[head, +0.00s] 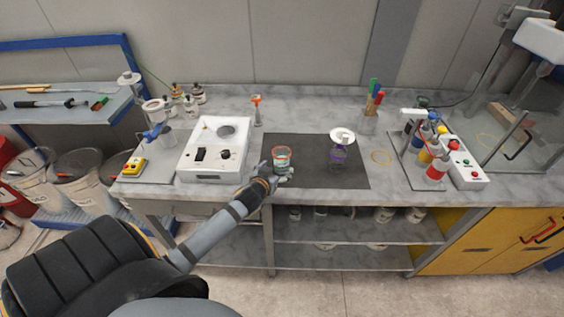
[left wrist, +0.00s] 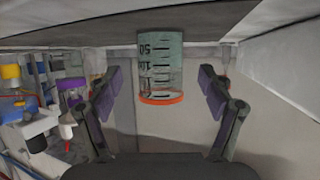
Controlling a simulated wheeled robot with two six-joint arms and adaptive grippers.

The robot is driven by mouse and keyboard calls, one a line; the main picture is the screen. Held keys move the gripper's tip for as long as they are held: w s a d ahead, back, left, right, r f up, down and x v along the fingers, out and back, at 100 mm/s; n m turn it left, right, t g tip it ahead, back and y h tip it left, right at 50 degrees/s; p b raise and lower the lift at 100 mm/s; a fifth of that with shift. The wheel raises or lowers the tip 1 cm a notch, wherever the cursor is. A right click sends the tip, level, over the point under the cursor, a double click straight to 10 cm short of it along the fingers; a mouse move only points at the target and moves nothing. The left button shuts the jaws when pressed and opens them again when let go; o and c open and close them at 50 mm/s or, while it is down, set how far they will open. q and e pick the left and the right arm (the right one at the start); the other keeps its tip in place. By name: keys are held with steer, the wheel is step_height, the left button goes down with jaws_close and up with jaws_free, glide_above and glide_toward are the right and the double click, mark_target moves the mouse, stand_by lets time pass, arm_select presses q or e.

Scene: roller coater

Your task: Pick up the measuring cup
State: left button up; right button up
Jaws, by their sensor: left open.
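The measuring cup (head: 281,154) is clear with an orange rim and stands upright at the left part of the dark mat (head: 312,181) on the bench. My left gripper (head: 274,173) is at the cup's near side, close to it. In the left wrist view the cup (left wrist: 160,68) appears upside down with dark scale marks, centred between the two spread fingers of the gripper (left wrist: 160,76). The fingers stand apart from the cup's sides, with a gap on each side. The gripper is open and holds nothing. My right gripper is not in view.
A white box-shaped device (head: 215,150) stands left of the mat. A clear vessel with purple marks (head: 338,155) stands on the mat's right part. The mat between cup and vessel is clear.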

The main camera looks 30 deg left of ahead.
mark_target(279, 164)
arm_select(q)
steer(key=shift+w+a+r+p, duration=0.1)
steer(key=shift+w+r+p, duration=0.1)
steer(key=shift+w+p, duration=0.2)
steer(key=p+x, duration=0.1)
steer(key=x, duration=0.3)
steer(key=shift+r, duration=0.15)
steer(key=shift+w+f, duration=0.2)
steer(key=shift+w, duration=0.05)
steer(key=shift+s, duration=0.1)
steer(key=shift+r, duration=0.1)
steer(key=shift+c, duration=1)
steer(key=c, duration=1.1)
steer(key=shift+c, duration=0.3)
